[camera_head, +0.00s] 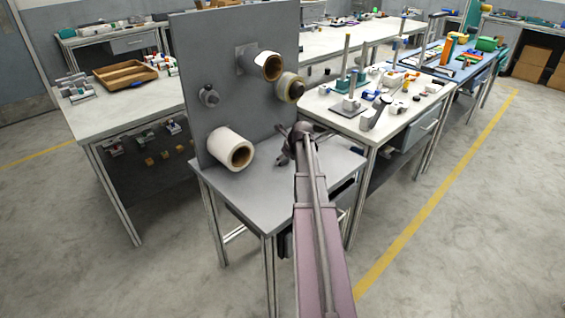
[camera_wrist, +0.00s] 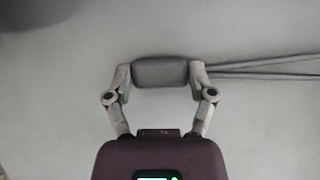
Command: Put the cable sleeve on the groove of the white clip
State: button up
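My gripper (camera_wrist: 160,75) has its two fingers against the two ends of a dark grey, rounded cable sleeve (camera_wrist: 161,72) in the wrist view. Thin dark cables run from the sleeve's right side to the right edge of that view. In the head view my gripper (camera_head: 287,147) is small and dark, above the grey table and in front of the upright grey panel. The sleeve cannot be made out clearly there. I cannot pick out the white clip in either view.
The grey panel (camera_head: 222,45) rises from the grey table (camera_head: 240,188). A cluttered white workbench (camera_head: 352,122) stands to the right.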

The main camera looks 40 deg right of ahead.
jog(key=shift+c, duration=1.3)
jog(key=shift+r, duration=0.2)
notch_tip(320, 180, up, 4)
jog(key=p, duration=0.4)
jog(key=shift+s+a+f, duration=0.1)
jog(key=shift+f, duration=0.05)
jog(key=s+a, duration=0.2)
jog(key=s, duration=0.2)
jog(key=s+a, duration=0.3)
jog(key=s, duration=0.2)
jog(key=s+a+r+p, duration=0.1)
jog(key=s+a, duration=0.2)
jog(key=s, duration=0.1)
jog(key=shift+s+a, duration=0.15)
jog(key=shift+a, duration=0.1)
